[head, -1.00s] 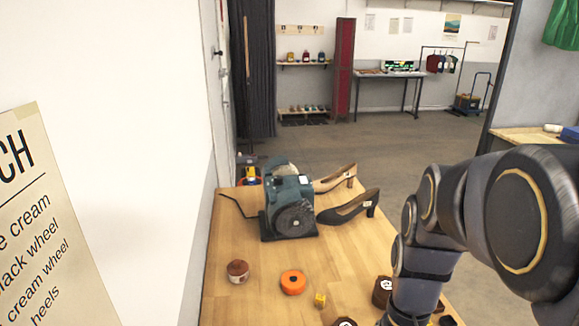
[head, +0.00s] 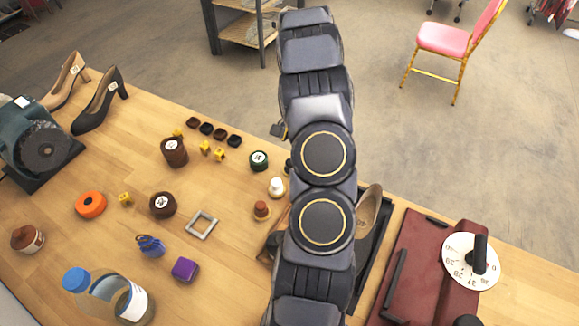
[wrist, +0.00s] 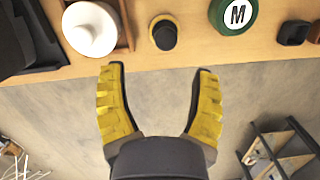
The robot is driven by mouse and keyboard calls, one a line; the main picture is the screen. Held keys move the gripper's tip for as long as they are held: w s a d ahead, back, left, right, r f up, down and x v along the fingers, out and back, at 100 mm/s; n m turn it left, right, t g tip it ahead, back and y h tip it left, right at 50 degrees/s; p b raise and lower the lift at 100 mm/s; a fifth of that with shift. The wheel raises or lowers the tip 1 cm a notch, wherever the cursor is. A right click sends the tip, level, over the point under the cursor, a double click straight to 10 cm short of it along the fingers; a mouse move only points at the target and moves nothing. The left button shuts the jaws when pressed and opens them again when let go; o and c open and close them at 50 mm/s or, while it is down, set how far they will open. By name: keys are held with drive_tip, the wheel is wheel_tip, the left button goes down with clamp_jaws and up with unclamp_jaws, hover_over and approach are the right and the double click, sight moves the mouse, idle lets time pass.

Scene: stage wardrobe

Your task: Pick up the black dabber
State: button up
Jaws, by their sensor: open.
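The black dabber (wrist: 164,32) shows in the wrist view as a small round black knob over a yellowish lower part, on the wooden table near its edge. In the head view, a dark piece beside my arm (head: 287,166) may be it, mostly hidden. My gripper (wrist: 160,70) is open and empty, its yellow ribbed fingers apart. In the wrist view the dabber lies just beyond the fingertips, roughly centred between them and not touched.
A white-knobbed dabber (wrist: 90,28) in a wooden holder is left of it, and a green M tin (wrist: 233,14) is right. The head view shows a brown dabber (head: 261,210), several dark caps and a red press (head: 420,262) on the table (head: 110,165). Floor lies beyond the edge.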

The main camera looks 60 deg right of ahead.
drive_tip(key=f, duration=0.2)
drive_tip(key=a+f, duration=0.1)
drive_tip(key=f, duration=0.1)
drive_tip(key=w+f, duration=0.1)
drive_tip(key=f, duration=0.1)
drive_tip(key=shift+a+f, duration=0.3)
drive_tip(key=shift+f, duration=0.1)
clamp_jaws()
